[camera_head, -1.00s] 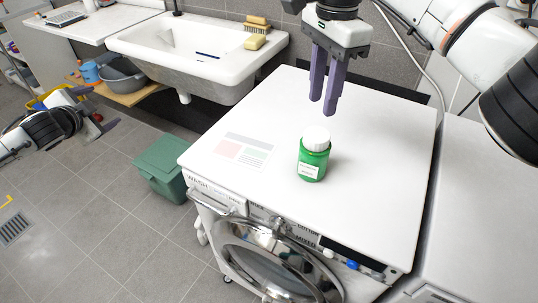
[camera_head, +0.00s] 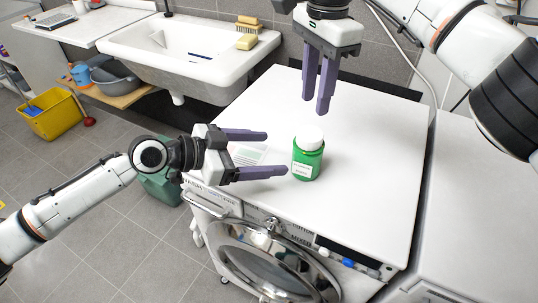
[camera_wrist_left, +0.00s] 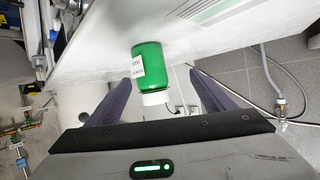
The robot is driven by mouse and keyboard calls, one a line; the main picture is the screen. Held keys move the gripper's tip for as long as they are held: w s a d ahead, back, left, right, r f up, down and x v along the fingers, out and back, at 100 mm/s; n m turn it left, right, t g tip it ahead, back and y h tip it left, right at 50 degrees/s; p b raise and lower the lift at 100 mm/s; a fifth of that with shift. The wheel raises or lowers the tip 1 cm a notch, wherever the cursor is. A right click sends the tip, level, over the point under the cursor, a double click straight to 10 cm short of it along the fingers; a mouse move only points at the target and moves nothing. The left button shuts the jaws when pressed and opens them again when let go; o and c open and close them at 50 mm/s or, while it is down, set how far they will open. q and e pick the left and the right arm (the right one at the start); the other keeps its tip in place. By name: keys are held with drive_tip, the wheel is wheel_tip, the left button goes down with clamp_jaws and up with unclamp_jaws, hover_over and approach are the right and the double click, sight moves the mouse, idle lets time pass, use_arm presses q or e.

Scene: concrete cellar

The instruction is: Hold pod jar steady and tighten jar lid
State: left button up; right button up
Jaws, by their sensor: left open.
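The green pod jar (camera_head: 306,166) with a pale label stands upright on the white washing machine top. Its white lid (camera_head: 309,136) sits on top; how tight it is cannot be told. My left gripper (camera_head: 277,153) is open, level with the jar, its fingers pointing at it from the left and short of it. In the left wrist view the jar (camera_wrist_left: 148,64) and lid (camera_wrist_left: 156,98) appear upside down, between the lines of the two open fingers. My right gripper (camera_head: 315,106) points down, empty, above and behind the lid, with a gap between its fingers.
The washing machine top (camera_head: 375,150) is clear around the jar, apart from a flat printed sheet (camera_head: 248,153) at its left. A sink (camera_head: 190,55) with brushes stands behind left. A green bin (camera_head: 160,185) and a yellow bucket (camera_head: 52,115) are on the floor.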

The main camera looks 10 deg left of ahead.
sight(307, 157)
use_arm(q)
drive_tip(key=shift+s+d+g+h, duration=0.15)
drive_tip(key=shift+s+d, duration=0.05)
drive_tip(key=shift+d, duration=0.25)
drive_tip(key=shift+s+d+g+h, duration=0.15)
drive_tip(key=shift+s+d, duration=0.05)
drive_tip(key=shift+d, duration=0.25)
drive_tip(key=x, duration=1)
drive_tip(key=shift+a, duration=0.1)
